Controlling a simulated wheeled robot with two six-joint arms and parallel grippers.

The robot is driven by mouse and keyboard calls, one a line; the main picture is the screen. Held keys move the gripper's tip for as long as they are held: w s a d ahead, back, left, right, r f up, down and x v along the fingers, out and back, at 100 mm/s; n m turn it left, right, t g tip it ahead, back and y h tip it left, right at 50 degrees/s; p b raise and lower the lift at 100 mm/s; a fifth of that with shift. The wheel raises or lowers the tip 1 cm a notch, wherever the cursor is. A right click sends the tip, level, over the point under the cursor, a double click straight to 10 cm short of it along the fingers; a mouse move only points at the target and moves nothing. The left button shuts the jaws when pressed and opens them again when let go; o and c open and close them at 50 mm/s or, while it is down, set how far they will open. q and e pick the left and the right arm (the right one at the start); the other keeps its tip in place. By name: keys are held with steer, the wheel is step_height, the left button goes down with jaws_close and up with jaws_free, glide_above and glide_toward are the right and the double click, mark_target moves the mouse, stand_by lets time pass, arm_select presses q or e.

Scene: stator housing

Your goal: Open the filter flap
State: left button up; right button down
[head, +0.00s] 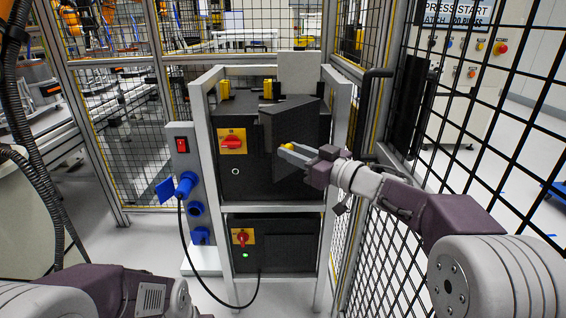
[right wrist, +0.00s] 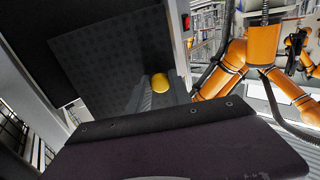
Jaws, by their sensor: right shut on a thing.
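The filter flap (head: 288,118) is a dark grey panel at the upper right of the black upper cabinet (head: 262,184). It stands swung out at an angle from the cabinet front. In the right wrist view the flap (right wrist: 110,60) shows as a dark, patterned face. A yellow knob (right wrist: 160,82) sits on it, and it also shows in the head view (head: 287,147). My right gripper (head: 288,152) is shut on the yellow knob; its grey finger shows in the right wrist view (right wrist: 149,97). My left arm shows at the lower left, but its gripper is out of view.
A white frame (head: 201,120) holds the cabinets. A red rotary switch (head: 232,141) is left of the flap. A blue plug (head: 186,184) with a black cable (head: 187,250) hangs at left. Black mesh fencing (head: 480,140) stands close on the right.

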steer(key=shift+d, duration=0.15)
stand_by(0.3)
steer(key=c, duration=1.2)
jaws_free()
